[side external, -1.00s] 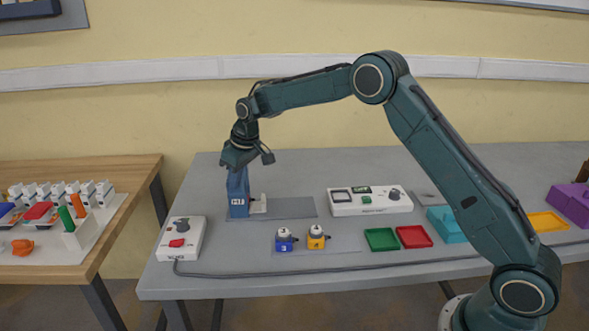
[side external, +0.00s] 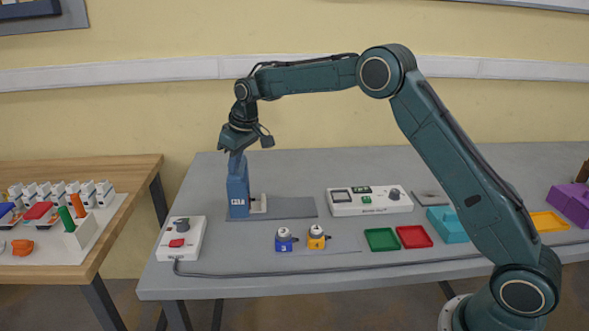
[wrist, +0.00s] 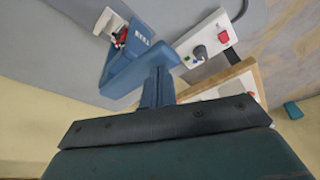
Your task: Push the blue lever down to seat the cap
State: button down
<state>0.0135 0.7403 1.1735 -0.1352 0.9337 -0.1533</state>
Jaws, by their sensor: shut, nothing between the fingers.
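A blue press (side external: 238,196) with a white label stands at the left of the grey table. The wrist view shows its blue lever (wrist: 137,73) as a thick bar, with a white and red part (wrist: 121,38) beside the press body. I cannot make out the cap or how it sits. My gripper (side external: 237,157) is shut and points down over the top of the press. In the wrist view the fingers (wrist: 158,86) reach to the lever; whether they touch it I cannot tell.
A switch box (side external: 181,238) with a red button stands left of the press. A white meter box (side external: 369,207), a green tray (side external: 381,239) and a red tray (side external: 414,236) lie to the right.

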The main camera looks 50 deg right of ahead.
notch_tip(320, 180, up, 7)
dwell(1.2)
dwell(0.3)
jog(key=s+r+m+t, duration=0.1)
jog(key=s+r, duration=0.4)
jog(key=s, duration=0.6)
jog(key=s+r+m, duration=0.1)
jog(key=s+r, duration=0.5)
jog(key=s, duration=0.5)
jog(key=s+f, duration=0.4)
jog(key=s, duration=0.7)
jog(key=s+d+f+m+t, duration=0.1)
jog(key=s+f, duration=0.2)
jog(key=s, duration=0.9)
jog(key=shift+d+f+h, duration=0.3)
jog(key=shift+f+h, duration=0.1)
